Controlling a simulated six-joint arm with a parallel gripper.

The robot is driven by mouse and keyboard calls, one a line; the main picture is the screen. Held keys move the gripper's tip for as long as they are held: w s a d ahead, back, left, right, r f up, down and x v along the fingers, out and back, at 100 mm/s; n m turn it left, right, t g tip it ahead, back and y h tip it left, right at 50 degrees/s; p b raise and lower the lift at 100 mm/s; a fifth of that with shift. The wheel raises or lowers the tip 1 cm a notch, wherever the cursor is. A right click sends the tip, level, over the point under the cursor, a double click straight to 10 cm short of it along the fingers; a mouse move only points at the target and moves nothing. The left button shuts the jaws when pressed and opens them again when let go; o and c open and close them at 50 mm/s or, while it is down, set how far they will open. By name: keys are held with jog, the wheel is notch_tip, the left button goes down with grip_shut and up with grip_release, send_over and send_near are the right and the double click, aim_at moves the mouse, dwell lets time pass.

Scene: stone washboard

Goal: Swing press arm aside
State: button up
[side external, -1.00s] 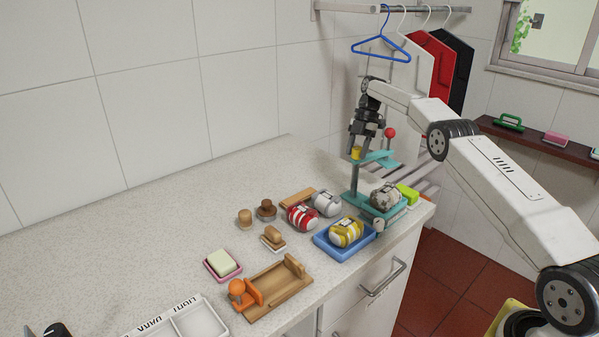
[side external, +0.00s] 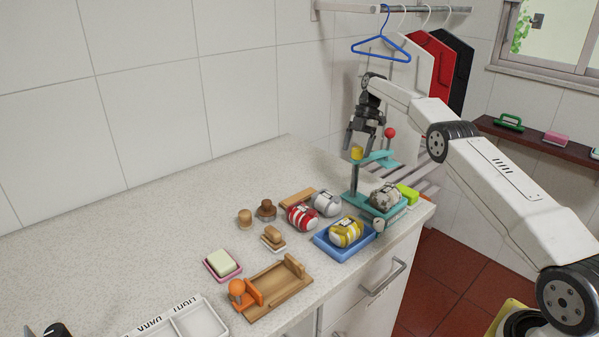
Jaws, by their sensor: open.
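A yellow cap (side external: 357,153) is on the post end, and a red ball knob (side external: 390,132) stands up near the other end. My gripper (side external: 358,150) points down with its fingers spread, at the yellow cap and left of the red knob. I cannot tell whether it touches the cap. A grey-white bundle (side external: 386,195) lies on the base below the arm.
A blue tray (side external: 325,246) with a yellow-striped bundle, a red-striped bundle (side external: 302,217) and a white bundle (side external: 327,203) sit close in front of the press. A blue hanger (side external: 381,50) and hanging garments are behind my gripper.

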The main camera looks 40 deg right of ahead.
jog(key=shift+r, duration=0.9)
jog(key=shift+s+r, duration=0.15)
jog(key=shift+r, duration=0.15)
jog(key=shift+s+r, duration=0.1)
jog(key=shift+r, duration=0.1)
jog(key=s+a+r, duration=0.2)
jog(key=s+r, duration=0.2)
jog(key=s, duration=0.2)
jog(key=s+a+r, duration=0.2)
jog(key=s+r, duration=0.3)
jog(key=s, duration=0.2)
jog(key=shift+a, duration=0.25)
jog(key=shift+w+r, duration=0.1)
dwell(0.4)
